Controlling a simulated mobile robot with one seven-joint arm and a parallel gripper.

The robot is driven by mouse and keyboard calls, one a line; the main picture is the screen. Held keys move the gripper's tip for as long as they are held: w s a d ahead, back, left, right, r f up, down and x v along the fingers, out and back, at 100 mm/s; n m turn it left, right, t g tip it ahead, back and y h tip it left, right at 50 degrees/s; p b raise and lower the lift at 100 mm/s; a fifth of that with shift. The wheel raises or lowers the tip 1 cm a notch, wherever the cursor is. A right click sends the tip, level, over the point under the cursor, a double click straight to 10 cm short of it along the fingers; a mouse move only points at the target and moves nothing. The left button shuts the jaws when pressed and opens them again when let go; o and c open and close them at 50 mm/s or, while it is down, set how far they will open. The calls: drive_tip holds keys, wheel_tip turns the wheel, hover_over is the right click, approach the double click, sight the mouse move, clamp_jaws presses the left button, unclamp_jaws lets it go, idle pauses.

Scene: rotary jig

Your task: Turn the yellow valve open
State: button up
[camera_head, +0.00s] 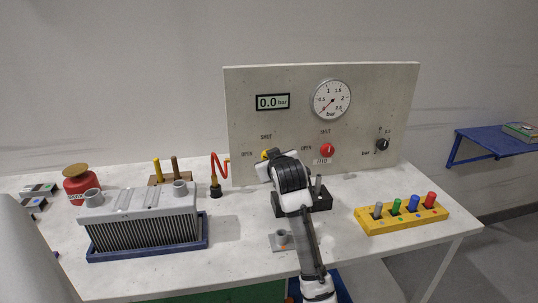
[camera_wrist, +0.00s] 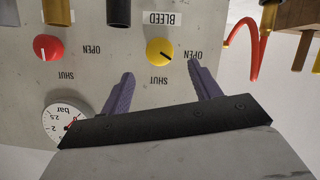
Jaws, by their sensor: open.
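The yellow valve (camera_wrist: 160,52) is a round knob on the upright panel, seen in the wrist view between my gripper's fingertips. Its dark mark points to the lower right there, between the SHUT and OPEN labels. In the head view only a bit of the yellow valve (camera_head: 265,154) shows beside my gripper. My gripper (camera_wrist: 161,69) is open, its two purple fingers reaching toward the panel on either side of the knob. I cannot tell whether they touch it.
The panel (camera_head: 215,85) carries a red knob (camera_head: 327,150), a round gauge (camera_head: 331,99), a display (camera_head: 272,102) reading 0.0 bar and a black knob (camera_head: 382,144). A red hose (camera_wrist: 252,40) is close right of the knob in the wrist view. A yellow peg block (camera_head: 405,216) stands right.

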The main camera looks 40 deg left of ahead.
drive_tip(key=p+x, duration=0.1)
drive_tip(key=x, duration=0.6)
drive_tip(key=shift+w+a, duration=0.15)
drive_tip(key=c, duration=1)
